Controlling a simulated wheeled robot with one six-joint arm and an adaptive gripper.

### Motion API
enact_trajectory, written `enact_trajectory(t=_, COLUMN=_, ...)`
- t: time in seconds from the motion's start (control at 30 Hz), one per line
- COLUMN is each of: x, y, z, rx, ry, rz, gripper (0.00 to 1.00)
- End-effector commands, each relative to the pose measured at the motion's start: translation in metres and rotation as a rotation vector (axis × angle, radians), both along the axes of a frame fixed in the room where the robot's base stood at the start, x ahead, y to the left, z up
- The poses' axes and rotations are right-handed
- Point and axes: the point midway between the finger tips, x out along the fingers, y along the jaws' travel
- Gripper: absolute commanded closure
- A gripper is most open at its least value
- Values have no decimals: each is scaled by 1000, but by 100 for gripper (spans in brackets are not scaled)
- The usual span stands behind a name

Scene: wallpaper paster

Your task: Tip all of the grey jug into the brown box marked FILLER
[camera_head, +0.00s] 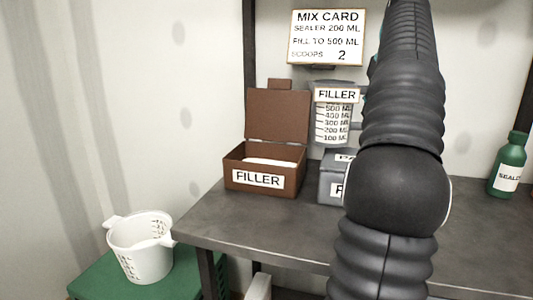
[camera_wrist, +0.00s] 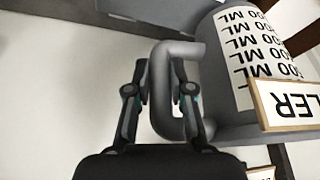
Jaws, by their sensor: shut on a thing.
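The grey jug (camera_head: 348,138), with a FILLER label and a 100 to 500 ML scale, appears upright in the head view, behind the grey box and right of the brown box. My gripper (camera_wrist: 160,82) is shut on the jug's handle in the wrist view, where the jug (camera_wrist: 222,45) shows with its scale upside down. The head view hides my gripper behind my arm. The brown box (camera_head: 236,174) marked FILLER stands on the bench with its lid raised and something white inside. The jug's contents are not visible.
A grey box (camera_head: 331,187) with a partly hidden label stands right of the brown box on the dark bench (camera_head: 225,215). A green bottle (camera_head: 508,165) stands far right. A white bucket (camera_head: 140,250) sits on a green stand at lower left. A MIX CARD (camera_head: 327,37) hangs above.

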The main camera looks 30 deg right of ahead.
Motion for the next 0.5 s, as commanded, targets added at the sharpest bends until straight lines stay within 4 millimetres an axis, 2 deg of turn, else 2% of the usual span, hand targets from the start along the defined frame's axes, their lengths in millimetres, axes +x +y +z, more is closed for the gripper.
enact_trajectory(t=0.3, x=0, y=0, z=2, rx=-1, ry=0, rz=0, gripper=100)
enact_trajectory(t=0.5, x=1, y=-1, z=18, rx=-2, ry=0, rz=0, gripper=100)
